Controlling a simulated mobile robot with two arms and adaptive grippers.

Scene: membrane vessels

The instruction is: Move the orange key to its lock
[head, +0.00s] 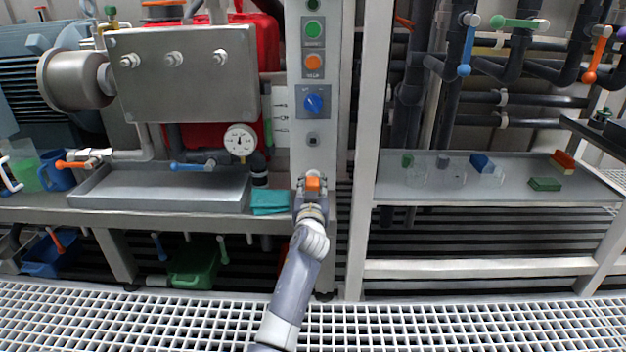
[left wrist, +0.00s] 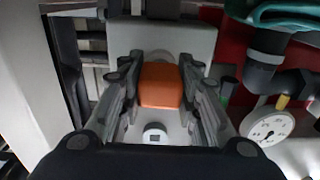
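The orange key (head: 313,183) is a small orange block in front of the lower part of the white control column (head: 304,160). My left gripper (head: 312,185) is shut on it. In the left wrist view the key (left wrist: 161,85) sits between the two fingers (left wrist: 160,92), which touch its sides. A small grey square fitting with a dark centre (head: 312,140), which looks like a lock, is on the column above the key. My right gripper is not in view.
A blue knob (head: 313,103), an orange button (head: 313,61) and a green button (head: 313,29) are higher on the column. A pressure gauge (head: 240,140) and a teal cloth (head: 270,201) are close on the left. A grey shelf (head: 480,194) with several small blocks is on the right.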

